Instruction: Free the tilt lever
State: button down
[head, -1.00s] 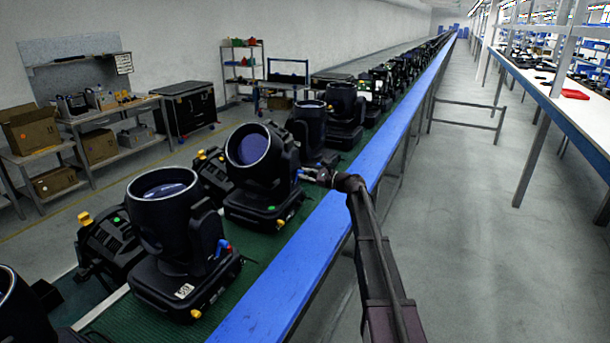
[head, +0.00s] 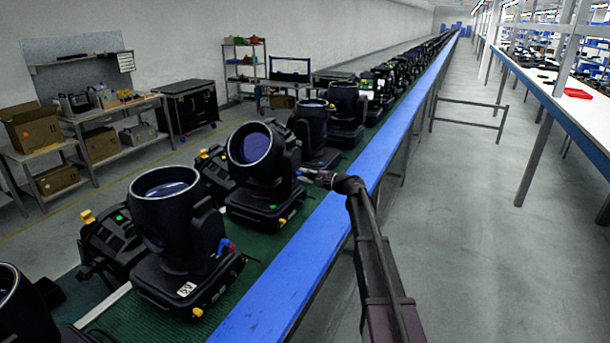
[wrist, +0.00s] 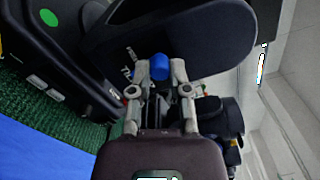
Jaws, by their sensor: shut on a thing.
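The tilt lever (wrist: 159,67) is a small blue knob on the side of a black par can's yoke arm, seen in the wrist view. My gripper (wrist: 160,82) is shut on it, with a fingertip on either side of the blue knob. In the head view, my gripper (head: 305,174) reaches in from the right to the side of a black par can (head: 262,160) whose round lens faces up and forward. The lever itself is hidden there by my gripper. In the wrist view, the can's dark head (wrist: 205,35) fills the top, beside white lettering.
Black par cans stand in a row on the green conveyor (head: 265,245). A nearer one (head: 167,215) has a blue and red lever on its side. The blue rail (head: 330,225) runs below my arm.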

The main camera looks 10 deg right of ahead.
jog(key=shift+s+a+f+n, duration=0.1)
jog(key=shift+s+a+n, duration=0.05)
jog(key=shift+n, duration=0.5)
jog(key=shift+s+a+n, duration=0.1)
jog(key=shift+s+n, duration=0.05)
jog(key=shift+n, duration=0.5)
jog(key=c, duration=0.6)
grip_release()
jog(key=shift+d, duration=0.1)
jog(key=v, duration=1.1)
jog(key=shift+s+d, duration=0.25)
jog(key=shift+d, duration=0.05)
